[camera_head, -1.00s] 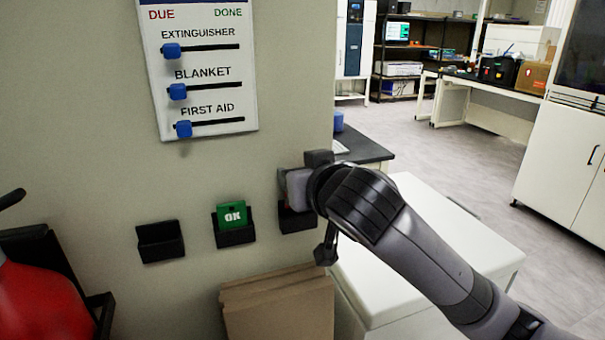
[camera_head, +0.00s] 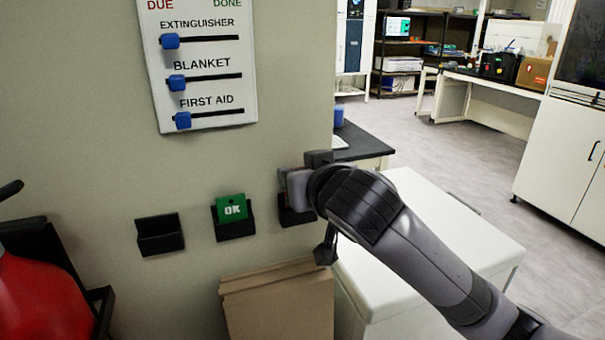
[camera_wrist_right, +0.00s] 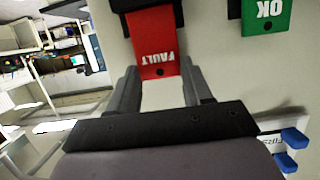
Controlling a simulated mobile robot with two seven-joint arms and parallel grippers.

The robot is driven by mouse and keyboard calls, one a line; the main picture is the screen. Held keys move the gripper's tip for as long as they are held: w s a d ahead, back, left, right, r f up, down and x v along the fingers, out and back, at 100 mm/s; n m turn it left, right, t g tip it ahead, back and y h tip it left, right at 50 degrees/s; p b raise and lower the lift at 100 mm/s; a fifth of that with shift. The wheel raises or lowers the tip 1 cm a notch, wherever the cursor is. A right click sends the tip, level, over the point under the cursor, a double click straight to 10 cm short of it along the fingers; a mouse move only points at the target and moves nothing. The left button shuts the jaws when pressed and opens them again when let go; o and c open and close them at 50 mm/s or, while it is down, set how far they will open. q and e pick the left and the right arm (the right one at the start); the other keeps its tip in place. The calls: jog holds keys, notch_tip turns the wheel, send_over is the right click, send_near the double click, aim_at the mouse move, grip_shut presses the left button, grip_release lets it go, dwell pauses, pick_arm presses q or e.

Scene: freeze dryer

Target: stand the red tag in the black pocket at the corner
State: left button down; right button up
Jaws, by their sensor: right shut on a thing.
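The red tag (camera_wrist_right: 156,45), marked FAULT, shows upside down in the right wrist view. Its far end meets the black corner pocket (camera_wrist_right: 122,4) and appears to be behind the pocket's front lip; how deep it sits I cannot tell. My right gripper (camera_wrist_right: 160,75) is shut on the tag's near end. In the head view, my right gripper (camera_head: 296,187) is at the wall corner, just above the corner pocket (camera_head: 294,217), and hides most of the tag. My left gripper is not in view.
A green OK tag (camera_head: 232,208) stands in the middle pocket (camera_head: 235,229); the left pocket (camera_head: 160,236) is empty. A slider board (camera_head: 203,62) hangs above. A cardboard box (camera_head: 278,303), a white cabinet (camera_head: 425,215) and a red extinguisher (camera_head: 40,300) are below and beside.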

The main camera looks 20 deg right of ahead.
jog(key=shift+f+b, duration=0.35)
jog(key=shift+f, duration=0.35)
jog(key=shift+f, duration=0.2)
jog(key=shift+f, duration=0.45)
dwell(0.3)
jog(key=o, duration=1.1)
jog(key=shift+c, duration=0.2)
jog(key=p+v, duration=0.2)
jog(key=v, duration=0.4)
jog(key=shift+p, duration=0.3)
